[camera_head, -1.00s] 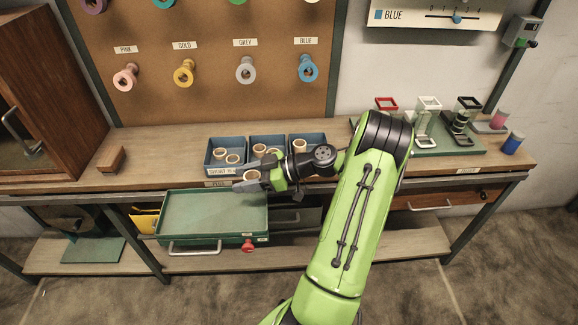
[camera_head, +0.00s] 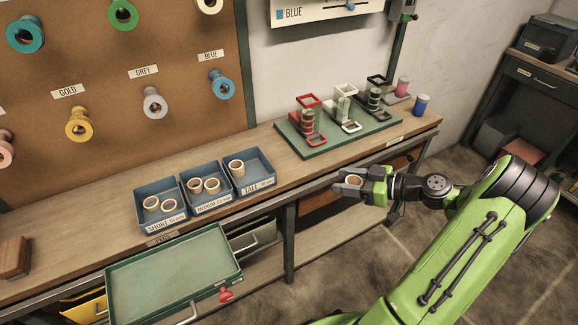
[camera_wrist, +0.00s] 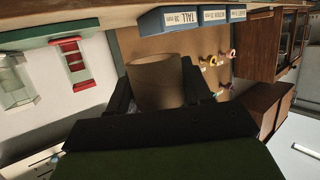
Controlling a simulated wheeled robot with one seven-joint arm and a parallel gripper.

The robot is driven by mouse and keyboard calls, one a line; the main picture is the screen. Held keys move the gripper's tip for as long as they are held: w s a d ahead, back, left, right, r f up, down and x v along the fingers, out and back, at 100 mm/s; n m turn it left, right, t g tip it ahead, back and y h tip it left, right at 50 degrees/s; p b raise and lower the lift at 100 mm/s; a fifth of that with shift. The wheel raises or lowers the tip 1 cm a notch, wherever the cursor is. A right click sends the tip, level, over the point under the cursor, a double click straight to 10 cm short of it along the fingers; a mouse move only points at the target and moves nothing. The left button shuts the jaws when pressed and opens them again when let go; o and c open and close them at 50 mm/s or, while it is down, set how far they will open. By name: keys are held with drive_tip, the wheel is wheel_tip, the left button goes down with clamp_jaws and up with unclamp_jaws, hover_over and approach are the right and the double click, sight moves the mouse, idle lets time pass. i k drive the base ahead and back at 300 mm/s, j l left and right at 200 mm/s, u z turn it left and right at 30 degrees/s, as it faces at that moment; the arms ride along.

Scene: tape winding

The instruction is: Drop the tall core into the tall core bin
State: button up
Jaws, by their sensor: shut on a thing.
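My gripper (camera_head: 350,186) is shut on a tan cardboard core (camera_head: 354,181), held in the air in front of the bench edge, right of the bins. In the wrist view the core (camera_wrist: 157,82) sits between the dark fingers. The tall core bin (camera_head: 262,180) is the rightmost of the blue bins, labelled TALL, with one core (camera_head: 237,169) standing in it. It also shows in the wrist view (camera_wrist: 152,22).
The medium bin (camera_head: 213,208) and short bin (camera_head: 165,222) stand left of it, holding cores. A green tray (camera_head: 318,147) with red, white and black holders is behind. An open green drawer (camera_head: 180,270) juts out front left. A wooden block (camera_head: 14,257) lies left.

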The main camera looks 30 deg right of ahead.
sight(254, 175)
drive_tip(key=i+l+u, duration=0.1)
drive_tip(key=l+u, duration=0.2)
drive_tip(key=u, duration=0.15)
drive_tip(key=l+u, duration=0.3)
drive_tip(key=u, duration=0.15)
drive_tip(key=l+u, duration=0.3)
drive_tip(key=u, duration=0.15)
drive_tip(key=l+u, duration=0.35)
drive_tip(key=u, duration=0.15)
